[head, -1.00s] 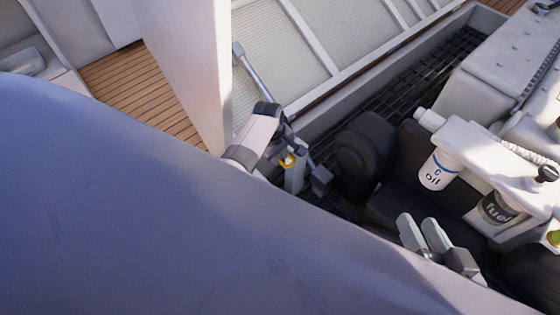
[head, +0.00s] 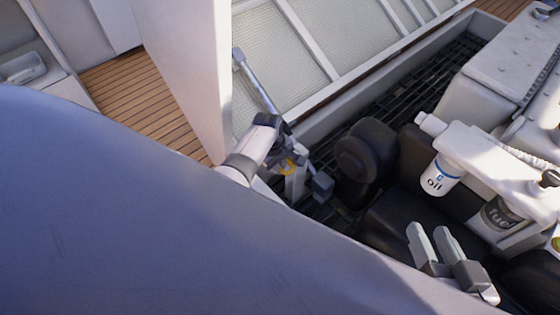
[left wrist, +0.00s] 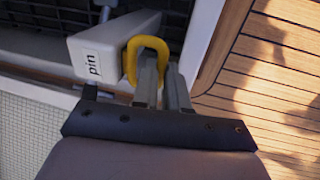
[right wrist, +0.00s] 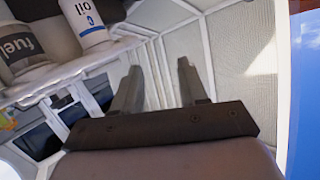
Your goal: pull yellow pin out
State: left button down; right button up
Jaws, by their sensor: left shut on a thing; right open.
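The yellow pin (left wrist: 133,58) shows as a looped handle at the end of a white block labelled "pin" (left wrist: 92,52) in the left wrist view. In the head view, a small part of the yellow pin (head: 291,168) shows beside the white post. My left gripper (left wrist: 160,75) is shut on the yellow pin, with its fingers at the loop. It also shows in the head view (head: 284,155), mostly hidden by its own wrist. How deep the pin sits in the block is hidden. My right gripper (head: 433,242) is open and empty; its fingers stand apart in the right wrist view (right wrist: 160,72).
A dark round engine part (head: 362,155) is close right of the left gripper. A metal strut (head: 256,80) rises behind it. Wooden deck (head: 140,100) lies left.

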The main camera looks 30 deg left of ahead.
pick_arm(q)
jog(key=shift+s+a+f+p, duration=0.1)
jog(key=shift+s+a+p, duration=0.15)
jog(key=shift+s+p, duration=0.45)
jog(key=shift+s+a+p, duration=0.2)
jog(key=shift+s+p, duration=0.25)
jog(key=shift+s, duration=0.3)
jog(key=shift+s+a+f+p, duration=0.1)
jog(key=shift+s+a+p, duration=0.15)
jog(key=shift+s+p, duration=0.45)
pick_arm(e)
jog(key=shift+m+g+h, duration=0.3)
jog(key=shift+g, duration=0.2)
pick_arm(q)
jog(key=shift+s, duration=0.1)
jog(key=c, duration=1.4)
grip_release()
jog(key=shift+r, duration=0.1)
pick_arm(e)
jog(key=shift+r, duration=0.1)
pick_arm(q)
jog(key=shift+r, duration=0.1)
